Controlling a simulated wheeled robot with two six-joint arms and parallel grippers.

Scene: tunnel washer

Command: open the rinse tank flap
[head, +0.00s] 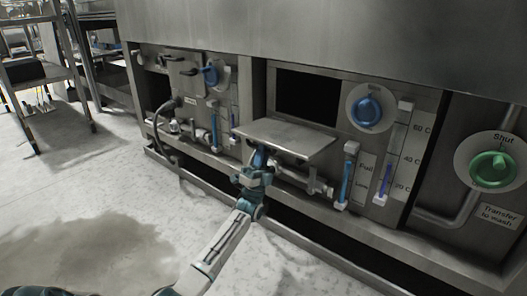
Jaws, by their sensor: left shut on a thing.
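A grey metal flap (284,138) stands out almost level from the washer's front. Above and behind it the dark rectangular tank opening (307,97) is uncovered. My left arm reaches up from below, and my left gripper (261,158) is at the flap's front left edge, shut on the flap. The fingertips are partly hidden by the flap, so the exact grip does not show. I cannot read a label that names this tank. My right gripper is not in view.
A blue knob (367,108) and level gauges (347,175) stand right of the opening. A green knob (493,170) marked "Shut" is farther right. Another panel with a shut flap (184,78) and a hose (163,115) is at left. The floor in front has a wet patch (90,250).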

